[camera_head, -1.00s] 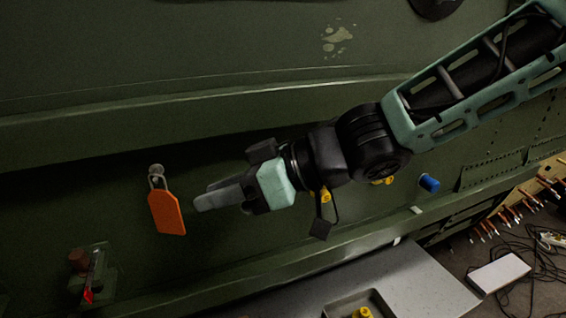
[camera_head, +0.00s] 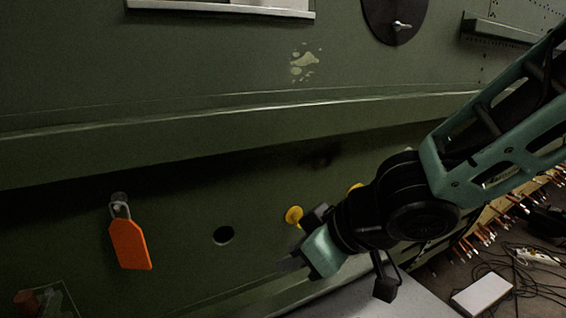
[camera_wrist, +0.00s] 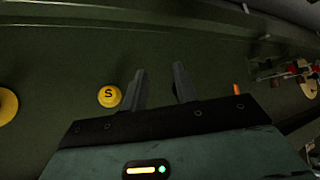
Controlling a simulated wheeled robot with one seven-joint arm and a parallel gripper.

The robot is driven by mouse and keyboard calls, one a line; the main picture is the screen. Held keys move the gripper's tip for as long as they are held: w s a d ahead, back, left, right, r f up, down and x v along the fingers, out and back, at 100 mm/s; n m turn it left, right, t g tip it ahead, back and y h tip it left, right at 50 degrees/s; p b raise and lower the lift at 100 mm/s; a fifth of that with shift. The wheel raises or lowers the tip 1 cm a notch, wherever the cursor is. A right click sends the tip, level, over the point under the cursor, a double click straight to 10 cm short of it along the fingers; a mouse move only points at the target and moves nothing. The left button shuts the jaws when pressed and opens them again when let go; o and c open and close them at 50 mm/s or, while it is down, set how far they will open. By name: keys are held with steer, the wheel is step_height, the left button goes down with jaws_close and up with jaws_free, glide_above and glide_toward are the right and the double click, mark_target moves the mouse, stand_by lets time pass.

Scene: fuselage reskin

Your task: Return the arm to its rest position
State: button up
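My gripper (camera_head: 290,264) is in the lower middle of the head view, in front of the green fuselage side, with its fingers partly dark and hard to see. In the wrist view my gripper (camera_wrist: 160,82) has its two fingers apart with nothing between them. My arm (camera_head: 490,160) reaches in from the upper right and bends at a black joint. A yellow cap marked S (camera_wrist: 109,96) shows left of the fingers in the wrist view, apart from them.
An orange tag (camera_head: 130,245) hangs on the left of the green skin (camera_head: 200,130), near an open round hole (camera_head: 223,235). A yellow cap (camera_head: 294,215) is just above my gripper. Cables and a white box (camera_head: 482,296) lie on the floor at lower right.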

steer(key=s+d+f+m+g+h+b, duration=0.2)
steer(key=s+d+f, duration=0.3)
steer(key=s, duration=0.3)
steer(key=s+d+f+m+g+h+b, duration=0.1)
steer(key=s+d+f+g+h+b, duration=0.2)
steer(key=s+d+f, duration=0.3)
steer(key=shift+s+d+f+m+h+b, duration=0.25)
steer(key=shift+s+d+m+h+b, duration=0.25)
steer(key=shift+s+d+h, duration=0.45)
steer(key=shift+a, duration=0.1)
stand_by(0.5)
